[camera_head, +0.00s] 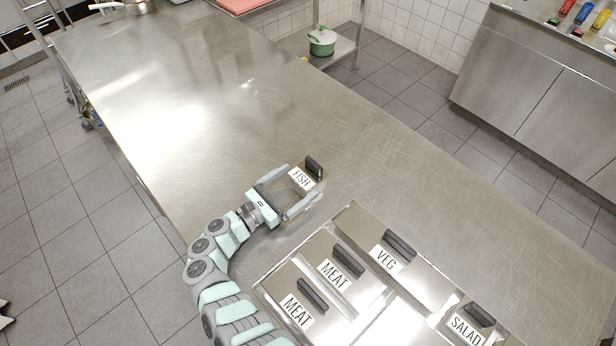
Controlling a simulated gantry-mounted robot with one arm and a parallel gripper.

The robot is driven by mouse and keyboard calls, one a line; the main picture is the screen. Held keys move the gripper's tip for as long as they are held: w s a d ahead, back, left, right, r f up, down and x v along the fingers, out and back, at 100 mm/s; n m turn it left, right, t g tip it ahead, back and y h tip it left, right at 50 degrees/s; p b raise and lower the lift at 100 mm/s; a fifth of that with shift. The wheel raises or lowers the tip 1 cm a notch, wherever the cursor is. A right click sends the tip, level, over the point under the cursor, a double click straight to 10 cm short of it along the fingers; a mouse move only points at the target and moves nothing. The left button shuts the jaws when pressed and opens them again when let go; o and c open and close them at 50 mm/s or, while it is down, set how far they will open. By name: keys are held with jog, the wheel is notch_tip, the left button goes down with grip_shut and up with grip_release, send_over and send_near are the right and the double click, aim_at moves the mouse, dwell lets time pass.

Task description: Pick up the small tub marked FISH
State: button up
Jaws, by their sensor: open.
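The small tub marked FISH (301,178) sits on the steel table, with a white label and a dark handle (314,167) on its lid. My gripper (302,190) is open, with its fingers around the tub, one on the upper left side and one on the lower right. I cannot tell whether the fingers touch it. The tub's near side is partly hidden by my gripper.
A metal rack holds several lidded tubs, marked MEAT (335,274), VEG (388,259) and SALAD (467,325), close to the right of my arm. The steel table (250,110) is clear behind the FISH tub. A green pot (322,42) stands on a low shelf beyond the table.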

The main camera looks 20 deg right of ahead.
aim_at(309, 174)
jog(key=p+x, duration=0.1)
jog(key=x, duration=0.2)
jog(key=shift+w+d+r, duration=0.1)
jog(key=shift+d+r, duration=0.05)
jog(key=shift+d, duration=0.15)
jog(key=shift+x, duration=0.8)
jog(key=c, duration=1.7)
jog(key=shift+p, duration=0.3)
